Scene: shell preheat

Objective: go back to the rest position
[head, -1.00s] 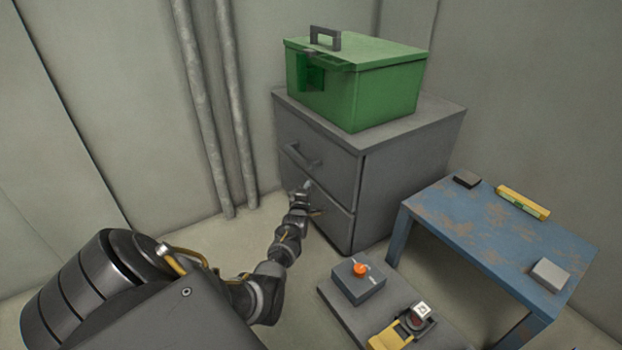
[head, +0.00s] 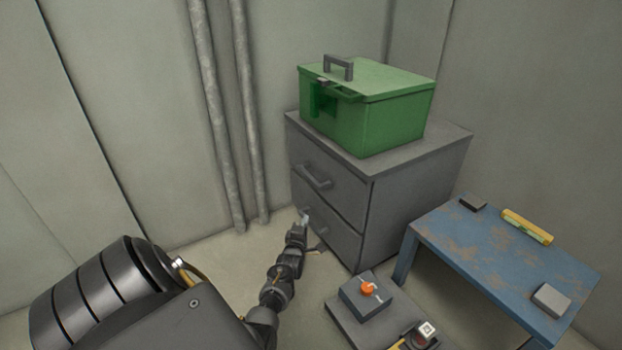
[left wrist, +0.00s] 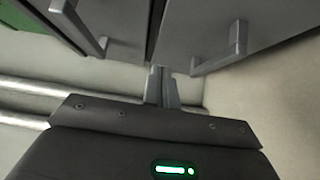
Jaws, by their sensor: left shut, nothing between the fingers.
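My left gripper (head: 304,219) is in front of the grey drawer cabinet (head: 415,185), at the left end of its lower drawer. In the left wrist view the left gripper's fingers (left wrist: 161,85) are together with nothing between them. Two drawer handles show there, one at upper left (left wrist: 82,28) and one at right (left wrist: 220,52). Both drawers look shut. In the head view the arm partly hides the lower drawer's handle (head: 323,228). My right gripper is not in view.
A green box (head: 375,115) with a grey handle stands on the cabinet. At right is a worn blue table (head: 490,250) with a yellow level (head: 527,227), a dark block (head: 473,203) and a grey block (head: 551,299). A grey box with an orange knob (head: 367,288) sits low in front.

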